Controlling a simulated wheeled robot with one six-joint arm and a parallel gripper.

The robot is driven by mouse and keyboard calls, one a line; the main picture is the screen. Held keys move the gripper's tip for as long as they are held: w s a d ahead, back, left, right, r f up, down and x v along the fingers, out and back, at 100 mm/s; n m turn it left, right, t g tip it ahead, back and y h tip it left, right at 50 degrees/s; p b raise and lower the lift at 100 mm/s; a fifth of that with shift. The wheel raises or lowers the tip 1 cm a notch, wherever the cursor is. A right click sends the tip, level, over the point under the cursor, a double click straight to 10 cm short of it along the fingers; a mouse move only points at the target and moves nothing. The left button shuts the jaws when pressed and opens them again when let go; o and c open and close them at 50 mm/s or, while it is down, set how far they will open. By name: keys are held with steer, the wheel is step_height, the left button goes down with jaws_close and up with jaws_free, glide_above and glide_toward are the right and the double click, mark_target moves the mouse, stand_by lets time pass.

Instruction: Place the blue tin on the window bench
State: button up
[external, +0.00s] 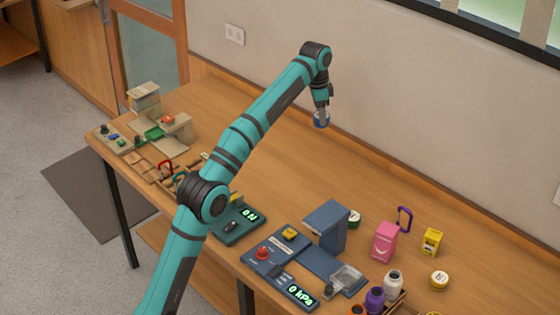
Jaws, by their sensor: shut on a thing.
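My gripper (322,109) points down at the end of my raised teal arm. It is shut on the blue tin (321,120), which shows small, blue with a pale part, just below the fingers. The tin appears held in the air, in line with the back edge of a long wooden bench (330,170). Its exact height above the bench is hard to tell. The bench runs along the wall below a window (500,22). My arm hides part of the bench's middle.
The bench under and right of the tin is bare. At the left end stand beige blocks (144,97) and a control box (115,138). Nearer the front are a green scale (236,222), a blue press (327,226), a pink pouch (385,242), a purple carabiner (405,219) and a yellow box (432,242).

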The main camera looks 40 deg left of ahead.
steer(key=w+d+m, duration=0.2)
steer(key=d+m, duration=0.1)
steer(key=d, duration=1.5)
step_height(320, 180, down, 12)
steer(key=shift+s, duration=0.2)
steer(key=shift+f, duration=4.9)
steer(key=shift+f, duration=0.1)
steer(key=o, duration=1)
